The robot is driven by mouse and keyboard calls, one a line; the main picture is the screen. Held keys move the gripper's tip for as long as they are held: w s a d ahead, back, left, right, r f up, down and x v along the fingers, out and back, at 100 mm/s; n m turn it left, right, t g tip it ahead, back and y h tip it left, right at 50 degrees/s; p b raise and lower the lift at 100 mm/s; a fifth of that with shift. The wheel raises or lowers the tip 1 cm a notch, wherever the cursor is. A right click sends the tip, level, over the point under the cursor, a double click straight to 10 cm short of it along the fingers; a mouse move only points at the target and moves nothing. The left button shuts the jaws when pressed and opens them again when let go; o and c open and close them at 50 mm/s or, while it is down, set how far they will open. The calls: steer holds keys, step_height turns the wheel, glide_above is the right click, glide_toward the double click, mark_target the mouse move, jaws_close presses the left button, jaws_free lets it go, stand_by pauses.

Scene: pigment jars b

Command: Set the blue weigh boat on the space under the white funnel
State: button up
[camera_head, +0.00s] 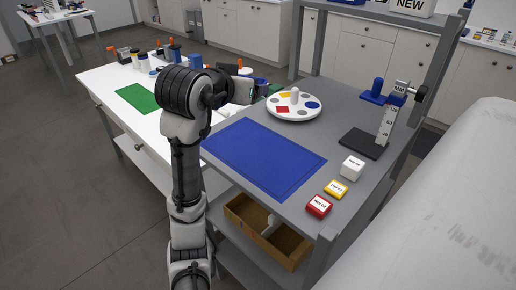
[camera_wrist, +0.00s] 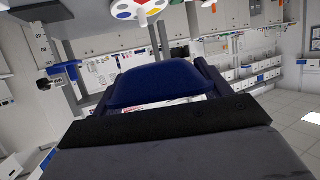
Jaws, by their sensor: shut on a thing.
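The blue weigh boat (camera_wrist: 165,78) is between the two dark fingers of my gripper (camera_wrist: 157,88) in the wrist view. My gripper is shut on it and holds it up, clear of any surface in that view. In the head view my gripper (camera_head: 247,90) is beyond the blue mat, near the white round palette, and mostly hidden by my own arm. Only a little dark blue shows there beside it. I cannot make out the white funnel or the space under it for certain in either view.
A white table (camera_head: 100,84) with a green mat (camera_head: 137,97) and several jars stands left. The grey bench holds a blue mat (camera_head: 262,155), a round palette (camera_head: 293,113), a measuring stand (camera_head: 385,125), and white (camera_head: 352,167), yellow (camera_head: 336,190) and red (camera_head: 318,206) blocks.

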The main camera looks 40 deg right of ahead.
mark_target(244, 162)
step_height(244, 162, down, 20)
steer(key=shift+r+p, duration=0.25)
steer(key=shift+p, duration=0.45)
steer(key=shift+f, duration=0.1)
steer(key=shift+f, duration=0.15)
steer(key=o, duration=1)
